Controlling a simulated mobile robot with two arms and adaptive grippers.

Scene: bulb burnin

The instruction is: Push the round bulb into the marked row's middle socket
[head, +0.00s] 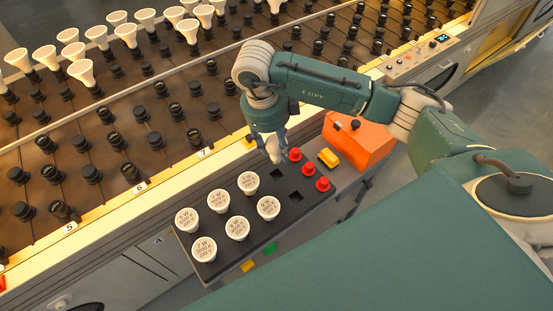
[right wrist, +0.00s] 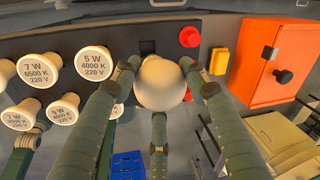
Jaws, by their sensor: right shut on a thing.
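My right gripper (head: 272,147) is pointed down above the back edge of the dark tray (head: 222,262). It is shut on a round, pale, frosted bulb (right wrist: 160,84), which sits between the fingers in the right wrist view. The bulb also shows below the fingers in the head view (head: 274,154). The sloping brown rack holds rows of black sockets (head: 141,115), with number plates 5 (head: 70,227), 6 (head: 140,187) and 7 (head: 204,153) along its front rail. My left gripper is out of view.
Several printed white bulbs (head: 238,228) stand in the tray, beside empty square holes (head: 295,197). Red round pieces (head: 308,169) and a yellow block (head: 328,157) are at its right end. An orange box (head: 358,142) stands beyond. White cone bulbs (head: 81,72) fill sockets at upper left.

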